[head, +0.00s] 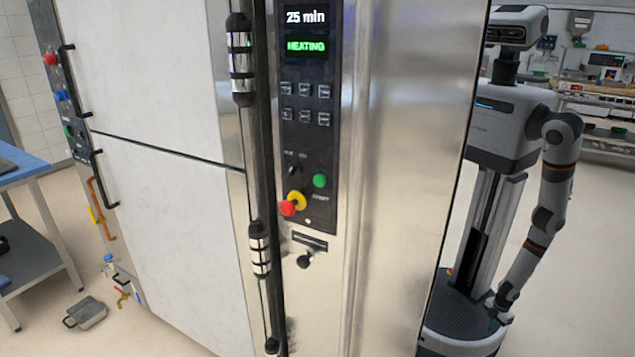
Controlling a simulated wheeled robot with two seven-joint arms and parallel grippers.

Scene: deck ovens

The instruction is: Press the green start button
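The green start button (320,180) is a round green button low on the black control panel (304,130) of the deck oven. It sits to the right of and above a red mushroom button on a yellow base (290,206). The display (306,32) at the top of the panel reads "25 min" and a green "HEATING". Nothing covers the green button. Neither of my grippers shows in the head view.
A dark vertical bar (262,180) stands just left of the panel. A black knob (304,261) sits below it. Another robot (505,130) stands at the right. A grey block (85,313) lies on the floor, lower left, near a blue-topped table (18,165).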

